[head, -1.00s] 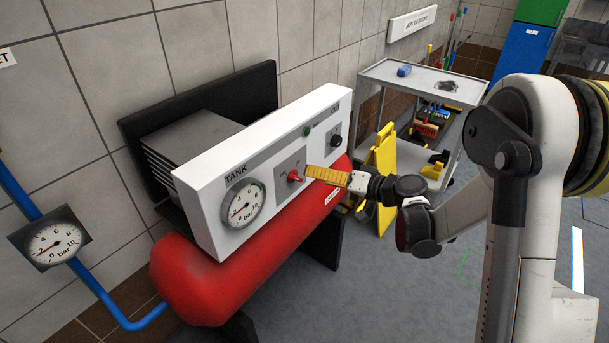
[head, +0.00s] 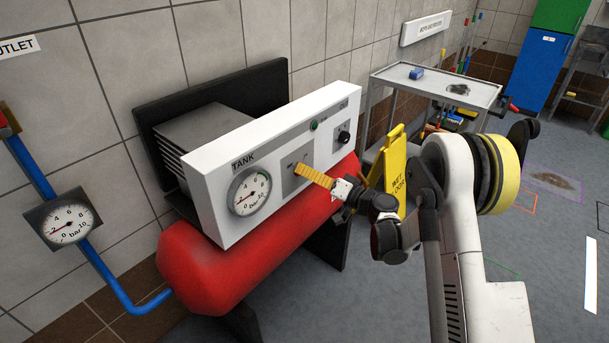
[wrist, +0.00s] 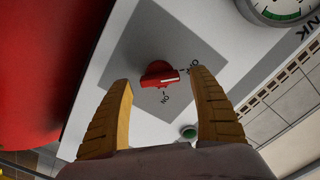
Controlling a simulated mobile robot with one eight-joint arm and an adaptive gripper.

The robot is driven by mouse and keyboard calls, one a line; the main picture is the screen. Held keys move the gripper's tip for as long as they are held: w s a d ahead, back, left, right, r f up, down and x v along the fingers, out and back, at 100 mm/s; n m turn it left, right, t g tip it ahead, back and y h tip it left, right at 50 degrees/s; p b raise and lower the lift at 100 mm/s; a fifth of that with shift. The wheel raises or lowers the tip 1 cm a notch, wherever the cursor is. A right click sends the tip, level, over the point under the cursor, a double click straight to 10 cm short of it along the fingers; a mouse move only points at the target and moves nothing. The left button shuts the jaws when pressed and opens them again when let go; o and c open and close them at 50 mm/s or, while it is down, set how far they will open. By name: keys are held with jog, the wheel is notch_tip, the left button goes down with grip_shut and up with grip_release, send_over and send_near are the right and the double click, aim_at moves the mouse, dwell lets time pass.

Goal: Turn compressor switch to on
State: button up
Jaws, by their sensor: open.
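The compressor switch is a red knob (wrist: 158,74) on a grey plate (wrist: 140,47) of the white panel. In the wrist view it lies between my two yellow fingers, near their tips, with no clear contact. Its white mark points right, toward a label partly hidden by the right finger. A label reading ON upside down sits just below the knob. In the head view my gripper (head: 300,171) is in front of the grey plate and hides the knob. My gripper is open and empty.
The white panel (head: 215,190) carries the TANK gauge (head: 249,192), a green lamp (head: 314,126) and a black knob (head: 343,137). The red tank (head: 215,270) lies below. A yellow wet-floor sign (head: 394,170) and a grey trolley (head: 440,85) stand to the right.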

jog(key=shift+w+a, duration=0.45)
jog(key=shift+a, duration=0.05)
jog(key=c, duration=1.2)
